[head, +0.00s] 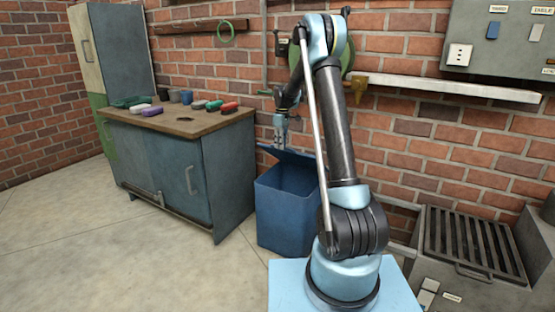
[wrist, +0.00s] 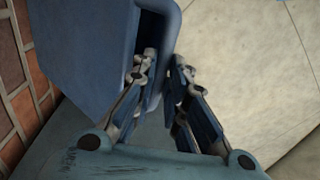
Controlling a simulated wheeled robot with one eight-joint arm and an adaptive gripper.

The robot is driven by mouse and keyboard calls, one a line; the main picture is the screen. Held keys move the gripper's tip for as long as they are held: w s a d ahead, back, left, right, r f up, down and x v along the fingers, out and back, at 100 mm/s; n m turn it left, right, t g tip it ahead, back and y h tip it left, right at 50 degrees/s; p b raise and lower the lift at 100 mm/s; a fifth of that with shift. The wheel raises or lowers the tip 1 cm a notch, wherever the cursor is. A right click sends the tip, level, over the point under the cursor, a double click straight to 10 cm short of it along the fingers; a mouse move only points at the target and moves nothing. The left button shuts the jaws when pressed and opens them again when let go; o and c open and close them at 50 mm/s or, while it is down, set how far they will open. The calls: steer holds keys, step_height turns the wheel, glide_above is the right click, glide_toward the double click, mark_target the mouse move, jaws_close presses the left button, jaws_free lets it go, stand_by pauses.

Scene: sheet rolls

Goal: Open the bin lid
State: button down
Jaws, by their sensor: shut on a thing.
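The blue bin (head: 283,218) stands on the floor between the workbench and my arm. Its lid (head: 295,158) is tilted up at the back, and the dark inside shows below it. My arm hides the bin's right side. My gripper (head: 281,143) is at the lid's raised left edge. In the wrist view, a large blue panel of the lid (wrist: 95,45) fills the upper left. My gripper's fingers (wrist: 165,70) are close together at its edge, shut on it. The exact contact is partly hidden by the fingers.
A workbench (head: 178,120) with several small coloured things stands left of the bin. A brick wall (head: 400,150) and a shelf rail (head: 440,87) are behind. A grated metal unit (head: 470,245) stands at the right. The floor (head: 100,250) in front is clear.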

steer(key=shift+w+d+r, duration=0.7)
steer(key=shift+w+r, duration=0.1)
steer(key=shift+w, duration=0.1)
steer(key=shift+w+d+r, duration=0.65)
steer(key=shift+w+r, duration=0.1)
steer(key=shift+w, duration=0.15)
steer(key=c, duration=1.7)
jaws_free()
steer(key=shift+w+f, duration=0.15)
steer(key=shift+f, duration=0.05)
steer(key=shift+o, duration=0.5)
steer(key=shift+w+f, duration=0.4)
steer(key=shift+f, duration=0.15)
steer(key=shift+s+a+r, duration=0.2)
steer(key=shift+s+r, duration=0.25)
steer(key=shift+r, duration=0.1)
steer(key=shift+r, duration=0.25)
step_height(320, 180, up, 11)
steer(key=shift+w+d+r, duration=0.15)
steer(key=shift+w+d, duration=0.05)
steer(key=shift+w, duration=0.25)
